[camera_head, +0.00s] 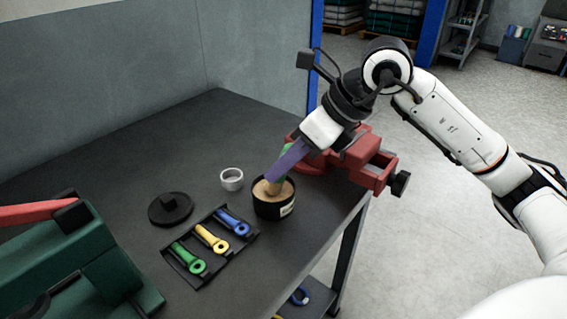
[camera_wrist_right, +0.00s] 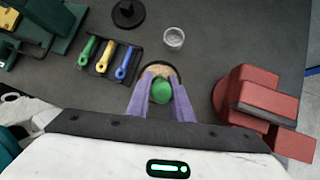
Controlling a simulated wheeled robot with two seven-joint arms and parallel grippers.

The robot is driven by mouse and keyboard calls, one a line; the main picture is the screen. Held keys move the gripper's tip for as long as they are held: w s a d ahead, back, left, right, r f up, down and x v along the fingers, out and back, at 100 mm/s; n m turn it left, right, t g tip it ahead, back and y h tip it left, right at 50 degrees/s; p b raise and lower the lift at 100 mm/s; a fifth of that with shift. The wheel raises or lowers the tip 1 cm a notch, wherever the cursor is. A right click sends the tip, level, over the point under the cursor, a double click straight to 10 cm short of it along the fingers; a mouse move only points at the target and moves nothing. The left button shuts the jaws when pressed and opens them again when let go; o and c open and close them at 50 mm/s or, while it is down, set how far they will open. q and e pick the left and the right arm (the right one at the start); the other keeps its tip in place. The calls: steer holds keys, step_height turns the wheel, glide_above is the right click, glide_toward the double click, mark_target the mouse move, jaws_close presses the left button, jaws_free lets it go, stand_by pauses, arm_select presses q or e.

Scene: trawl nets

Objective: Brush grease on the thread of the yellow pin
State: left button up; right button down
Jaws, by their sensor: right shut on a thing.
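The yellow pin (camera_head: 212,238) lies in a black tray (camera_head: 231,259) between a green pin (camera_head: 188,258) and a blue pin (camera_head: 233,222). It also shows in the wrist view (camera_wrist_right: 105,57). My right gripper (camera_head: 278,172) is shut on the green-handled brush, whose round green end (camera_wrist_right: 161,91) shows between the purple fingers in the wrist view. The brush points down into an open black pot (camera_head: 273,208) of tan grease, and its bristles are hidden. My left gripper is in neither view.
A red vise (camera_head: 373,168) is at the table's right edge, behind my gripper. A green machine with a red lever (camera_head: 33,213) fills the left. The back of the table is clear.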

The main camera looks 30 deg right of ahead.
stand_by(0.3)
step_height(320, 180, up, 7)
steer(key=p, duration=0.5)
steer(key=shift+p, duration=0.3)
steer(key=shift+f, duration=0.15)
